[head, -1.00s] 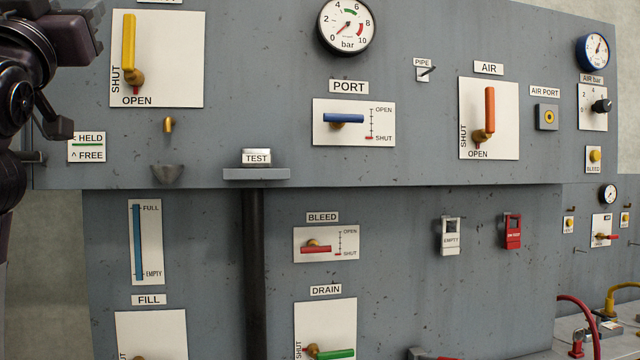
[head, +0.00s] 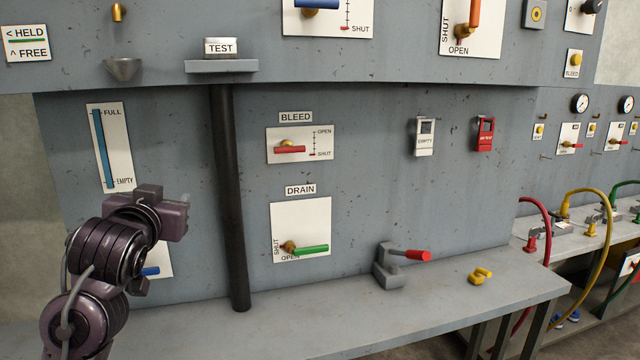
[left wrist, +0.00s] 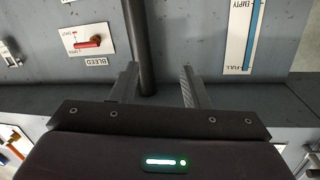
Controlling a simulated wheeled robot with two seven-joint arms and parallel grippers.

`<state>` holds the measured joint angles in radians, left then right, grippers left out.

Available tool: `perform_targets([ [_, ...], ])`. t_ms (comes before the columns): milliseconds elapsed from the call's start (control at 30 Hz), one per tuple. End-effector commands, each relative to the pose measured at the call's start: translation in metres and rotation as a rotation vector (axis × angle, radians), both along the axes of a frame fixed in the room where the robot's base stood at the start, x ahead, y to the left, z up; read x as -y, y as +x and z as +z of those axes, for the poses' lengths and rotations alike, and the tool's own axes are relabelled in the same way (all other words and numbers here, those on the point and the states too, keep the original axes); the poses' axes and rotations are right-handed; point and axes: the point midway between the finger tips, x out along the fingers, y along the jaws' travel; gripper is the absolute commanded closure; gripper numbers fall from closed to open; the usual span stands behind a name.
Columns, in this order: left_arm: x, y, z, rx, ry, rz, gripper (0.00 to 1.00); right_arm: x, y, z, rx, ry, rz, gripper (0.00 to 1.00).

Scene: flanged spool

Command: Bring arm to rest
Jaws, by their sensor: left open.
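My left arm (head: 105,255) is bent at the lower left of the head view, in front of the panel. It covers most of the fill plate there, leaving a bit of blue handle in sight. Its fingertips cannot be made out in that view. In the left wrist view my left gripper (left wrist: 160,88) has its two fingers apart with nothing held between them. The dark pipe (left wrist: 141,45) shows beyond the fingers, and the panel looks upside down. My right gripper is in neither view.
A grey bench (head: 330,315) runs below the panel. A clamp with a red handle (head: 390,265) and a yellow piece (head: 481,275) are on it. The black pipe (head: 228,200) stands right of my arm. Hoses (head: 585,230) are at the right. The bench middle is clear.

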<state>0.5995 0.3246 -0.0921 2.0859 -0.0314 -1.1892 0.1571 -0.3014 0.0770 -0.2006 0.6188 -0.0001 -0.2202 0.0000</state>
Motion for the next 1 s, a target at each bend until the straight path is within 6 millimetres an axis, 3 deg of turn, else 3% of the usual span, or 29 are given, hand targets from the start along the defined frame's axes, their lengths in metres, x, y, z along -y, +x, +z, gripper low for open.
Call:
perform_targets([
  [33, 0.007, -0.005, -0.043, -0.085, -0.003, -0.011, 0.58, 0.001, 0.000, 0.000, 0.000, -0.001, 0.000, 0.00],
  [100, 0.015, -0.016, -0.095, -0.194, -0.008, -0.022, 0.58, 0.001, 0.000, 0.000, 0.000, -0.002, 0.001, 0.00],
  [267, 0.032, -0.063, -0.207, -0.452, -0.023, -0.047, 0.58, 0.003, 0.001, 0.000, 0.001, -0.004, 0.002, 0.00],
  [400, 0.045, -0.123, -0.290, -0.680, -0.042, -0.069, 0.58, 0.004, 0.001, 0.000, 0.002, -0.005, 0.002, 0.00],
  [500, 0.052, -0.164, -0.329, -0.810, -0.055, -0.081, 0.58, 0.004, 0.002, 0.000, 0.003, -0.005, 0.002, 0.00],
  [600, 0.056, -0.198, -0.356, -0.911, -0.066, -0.088, 0.58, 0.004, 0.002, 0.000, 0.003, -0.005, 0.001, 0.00],
  [1000, 0.067, -0.302, -0.412, -1.200, -0.106, -0.108, 0.58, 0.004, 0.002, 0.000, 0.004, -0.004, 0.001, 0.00],
])
